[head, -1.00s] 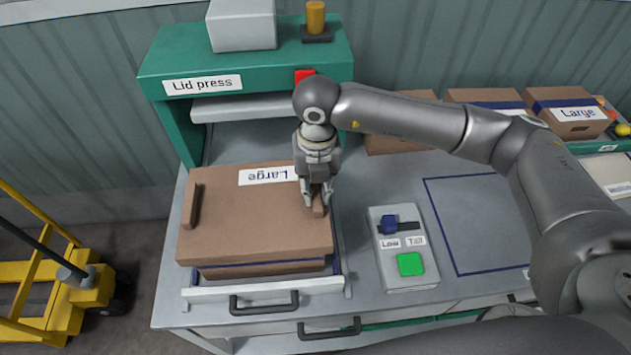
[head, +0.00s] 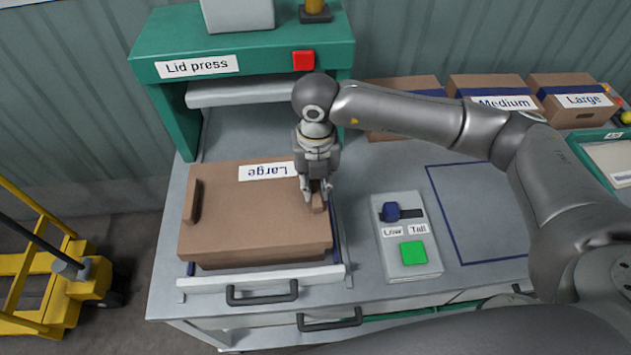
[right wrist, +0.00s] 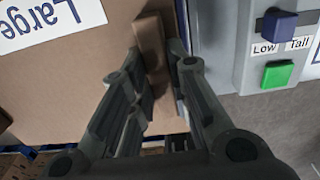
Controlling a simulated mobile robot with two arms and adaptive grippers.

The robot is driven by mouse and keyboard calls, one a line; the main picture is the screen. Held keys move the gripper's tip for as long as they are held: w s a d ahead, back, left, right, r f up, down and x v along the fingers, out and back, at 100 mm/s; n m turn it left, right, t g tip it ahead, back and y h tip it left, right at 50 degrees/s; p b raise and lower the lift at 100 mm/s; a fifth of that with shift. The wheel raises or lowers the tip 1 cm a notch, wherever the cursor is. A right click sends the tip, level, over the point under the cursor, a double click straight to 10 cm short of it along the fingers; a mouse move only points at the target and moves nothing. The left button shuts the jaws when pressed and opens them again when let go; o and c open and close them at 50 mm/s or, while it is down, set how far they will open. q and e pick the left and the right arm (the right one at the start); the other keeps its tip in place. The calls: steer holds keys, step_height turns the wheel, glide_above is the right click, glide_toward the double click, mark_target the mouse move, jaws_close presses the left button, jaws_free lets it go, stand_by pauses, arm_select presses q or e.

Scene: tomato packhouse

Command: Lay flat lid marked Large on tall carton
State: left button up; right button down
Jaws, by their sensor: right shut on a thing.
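The flat brown lid (head: 255,215) marked Large lies over a carton on the pulled-out tray (head: 250,283) of the lid press; its label reads upside down in the head view. Little of the carton (head: 265,262) shows below the lid's front edge; whether the lid touches its rim all round is hidden. The lid has a raised grip bar near each end. My right gripper (head: 314,196) is shut on the right bar (head: 319,203). In the right wrist view the bar (right wrist: 150,45) stands between the fingers. My left gripper is out of view.
The green lid press (head: 245,62) stands behind the lid. A control box (head: 408,260) with a blue slider and green button is at right, beside a blue-outlined square (head: 490,215). Several cartons (head: 490,95) stand at the back. A yellow pallet truck (head: 60,290) is at left.

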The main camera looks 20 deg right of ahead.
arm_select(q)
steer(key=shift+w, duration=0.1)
arm_select(e)
steer(key=c, duration=1.3)
jaws_free()
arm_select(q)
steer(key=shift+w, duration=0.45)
